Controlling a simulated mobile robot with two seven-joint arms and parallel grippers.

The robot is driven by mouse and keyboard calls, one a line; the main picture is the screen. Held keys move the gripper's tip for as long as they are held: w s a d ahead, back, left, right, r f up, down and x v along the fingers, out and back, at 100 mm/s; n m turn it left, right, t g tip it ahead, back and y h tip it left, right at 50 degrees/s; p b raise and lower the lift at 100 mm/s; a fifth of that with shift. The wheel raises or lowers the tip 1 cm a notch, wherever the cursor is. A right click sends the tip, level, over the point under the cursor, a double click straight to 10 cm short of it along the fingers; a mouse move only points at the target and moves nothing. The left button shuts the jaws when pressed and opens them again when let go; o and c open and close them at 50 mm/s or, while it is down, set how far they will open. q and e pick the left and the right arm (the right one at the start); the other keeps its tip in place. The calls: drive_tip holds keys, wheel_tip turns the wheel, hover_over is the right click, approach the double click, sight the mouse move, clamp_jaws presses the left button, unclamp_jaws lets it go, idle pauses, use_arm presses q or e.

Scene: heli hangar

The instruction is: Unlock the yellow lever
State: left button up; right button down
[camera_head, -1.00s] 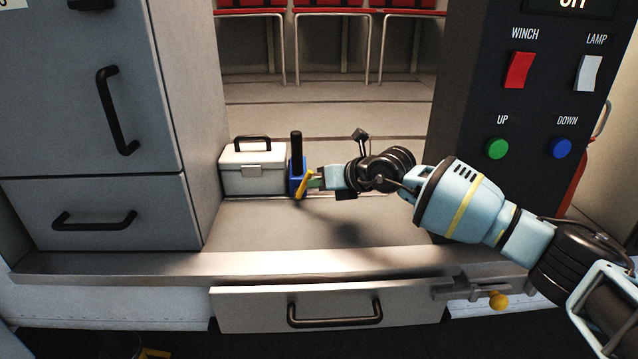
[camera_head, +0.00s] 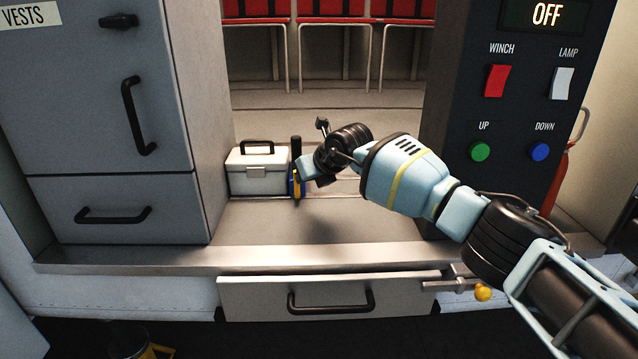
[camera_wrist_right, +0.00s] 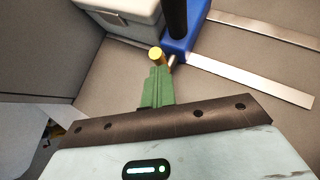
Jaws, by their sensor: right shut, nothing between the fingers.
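A yellow lever (camera_head: 296,184) sits on the front of a blue block (camera_head: 300,182) with a black upright post (camera_head: 296,152). In the head view the lever stands nearly upright. In the right wrist view the lever's yellow end (camera_wrist_right: 156,54) lies just beyond my green fingertips, beside the blue block (camera_wrist_right: 186,40). My right gripper (camera_wrist_right: 157,72) is shut and empty, its tips close to the lever; I cannot tell whether they touch. In the head view my right wrist partly covers the block's right side, and the fingertips are not clear. My left gripper is not in view.
A white case (camera_head: 258,172) stands just left of the block. A grey cabinet (camera_head: 110,120) walls the left, a dark control panel (camera_head: 515,110) the right. The shelf (camera_head: 290,228) in front is clear.

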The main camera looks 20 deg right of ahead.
drive_tip(key=shift+s+d+f, duration=0.1)
drive_tip(key=shift+f, duration=0.1)
use_arm(q)
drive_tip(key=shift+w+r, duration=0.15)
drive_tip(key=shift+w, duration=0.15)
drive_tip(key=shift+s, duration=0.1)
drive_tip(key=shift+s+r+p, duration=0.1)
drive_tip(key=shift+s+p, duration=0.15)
drive_tip(key=shift+p, duration=0.05)
use_arm(e)
drive_tip(key=shift+r, duration=0.9)
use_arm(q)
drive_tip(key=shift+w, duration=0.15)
